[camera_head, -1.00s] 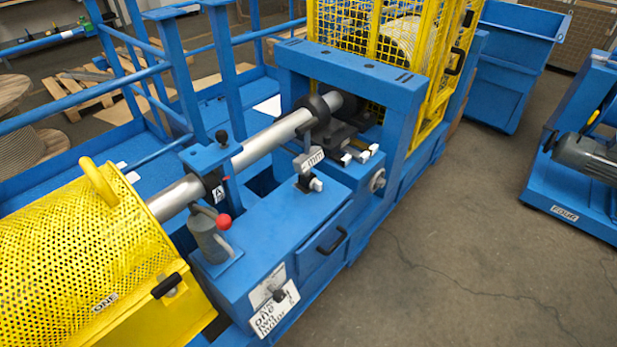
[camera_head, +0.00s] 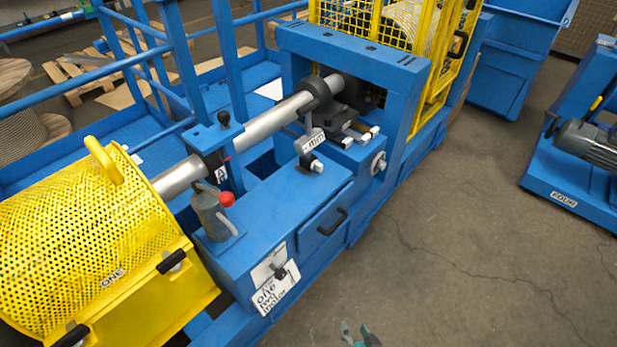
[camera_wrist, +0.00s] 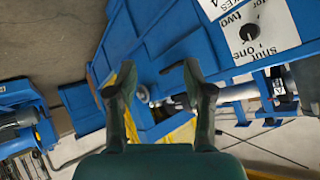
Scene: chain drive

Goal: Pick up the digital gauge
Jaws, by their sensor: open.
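What looks like the digital gauge is a small grey device with a white "mm" label (camera_head: 313,141). It stands on the blue machine bed, just in front of the long grey shaft (camera_head: 272,121), with a black and white clamp-like piece (camera_head: 312,163) at its foot. My gripper (camera_head: 360,336) shows only as green fingertips at the bottom edge of the head view, well in front of and below the gauge. In the wrist view my gripper (camera_wrist: 160,80) has its two fingers apart with nothing held between them. I cannot make out the gauge in the wrist view.
A yellow perforated guard (camera_head: 90,240) is at the left, and a blue frame (camera_head: 345,65) rises behind the gauge. A drawer handle (camera_head: 333,222) sticks out in front.

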